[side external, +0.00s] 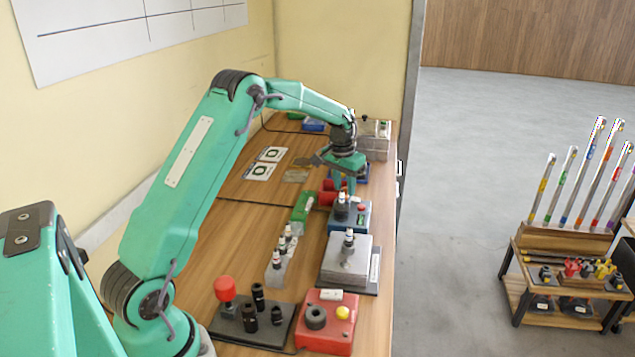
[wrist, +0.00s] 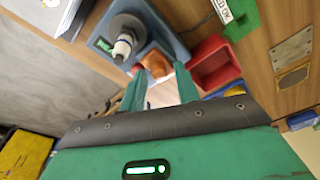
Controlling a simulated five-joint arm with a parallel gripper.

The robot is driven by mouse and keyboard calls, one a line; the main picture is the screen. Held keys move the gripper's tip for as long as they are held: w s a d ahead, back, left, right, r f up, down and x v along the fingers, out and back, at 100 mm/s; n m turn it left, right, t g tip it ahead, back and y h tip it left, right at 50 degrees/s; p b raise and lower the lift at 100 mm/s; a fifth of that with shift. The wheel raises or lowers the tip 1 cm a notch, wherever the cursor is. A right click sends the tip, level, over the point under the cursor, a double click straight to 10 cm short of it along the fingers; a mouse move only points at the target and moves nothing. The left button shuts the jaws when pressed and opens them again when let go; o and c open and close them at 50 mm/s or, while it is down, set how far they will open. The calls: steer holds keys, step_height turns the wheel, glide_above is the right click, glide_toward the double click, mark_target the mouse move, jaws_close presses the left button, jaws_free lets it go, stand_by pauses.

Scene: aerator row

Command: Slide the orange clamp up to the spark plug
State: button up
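The orange clamp (wrist: 156,66) shows in the wrist view at the blue block (wrist: 171,40), just beyond and between my fingertips. The spark plug (wrist: 123,44) is white and metal, set in a dark round holder (wrist: 127,26) on the same block, left of the clamp, with a small space between them. My gripper (wrist: 161,80) is open, its two green fingers apart with a pale gap between them. In the side view my gripper (side external: 346,186) points down behind the black holder (side external: 341,207) on the blue block (side external: 345,222). I cannot make out the clamp there.
A red tray (wrist: 213,63) stands close to the right finger in the wrist view. In the side view, a green block (side external: 302,207), a metal block with plugs (side external: 281,264), a grey block (side external: 347,262) and a red box (side external: 326,335) crowd the near bench.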

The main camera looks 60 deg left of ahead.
steer(key=shift+c, duration=0.4)
steer(key=c, duration=0.6)
steer(key=shift+o, duration=0.2)
steer(key=shift+s+d, duration=0.65)
steer(key=o, duration=0.6)
steer(key=shift+o, duration=0.2)
steer(key=shift+r, duration=0.1)
step_height(320, 180, up, 8)
stand_by(0.5)
